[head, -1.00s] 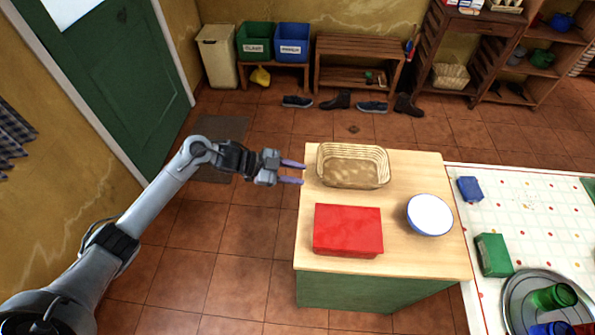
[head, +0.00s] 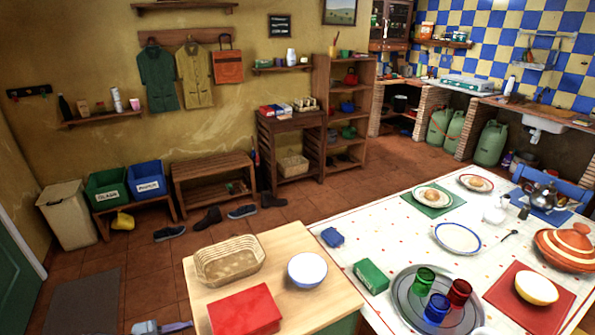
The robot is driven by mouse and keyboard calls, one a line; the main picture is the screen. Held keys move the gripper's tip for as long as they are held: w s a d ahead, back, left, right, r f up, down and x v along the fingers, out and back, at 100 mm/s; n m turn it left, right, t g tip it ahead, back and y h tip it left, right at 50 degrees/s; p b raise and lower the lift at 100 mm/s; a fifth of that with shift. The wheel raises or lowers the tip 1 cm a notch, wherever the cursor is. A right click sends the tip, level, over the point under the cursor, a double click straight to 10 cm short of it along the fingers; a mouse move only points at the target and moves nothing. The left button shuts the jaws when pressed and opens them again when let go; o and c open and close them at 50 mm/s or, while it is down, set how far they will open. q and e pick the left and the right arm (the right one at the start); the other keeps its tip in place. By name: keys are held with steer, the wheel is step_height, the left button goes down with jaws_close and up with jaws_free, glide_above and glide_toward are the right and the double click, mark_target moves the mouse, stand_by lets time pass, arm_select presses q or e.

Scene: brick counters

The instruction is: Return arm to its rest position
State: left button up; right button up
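My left gripper (head: 178,327) shows only in part at the bottom edge of the head view, left of the small wooden-topped counter (head: 335,300). One purple-grey finger is visible; the other finger and most of the arm are cut off. It appears to hold nothing, but its opening is hidden. My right gripper is out of view.
On the small counter are a wicker basket (head: 228,240), a red box (head: 244,311) and a blue-rimmed bowl (head: 307,269). A dining table (head: 395,240) with dishes and a tray of glasses (head: 405,315) adjoins on the right. Floor behind the counter is open.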

arm_select(q)
steer(key=a+r+y, duration=0.2)
steer(key=a+y, duration=0.1)
steer(key=a, duration=1)
steer(key=s+d+f+n+t+y, duration=0.1)
steer(key=s+d+f+t+y, duration=0.1)
steer(key=s+f+y, duration=0.45)
steer(key=s+d+n+g+y, duration=0.1)
steer(key=s+n+g+y, duration=0.5)
steer(key=s, duration=1.4)
steer(key=s+d+f+n+h, duration=0.25)
steer(key=d+n+h, duration=0.35)
steer(key=d, duration=1)
step_height(320, 180, up, 36)
steer(key=y+p, duration=0.1)
steer(key=p, duration=3.5)
steer(key=shift+w+a+p, duration=0.2)
steer(key=shift+w+p, duration=0.15)
steer(key=shift+p, duration=0.05)
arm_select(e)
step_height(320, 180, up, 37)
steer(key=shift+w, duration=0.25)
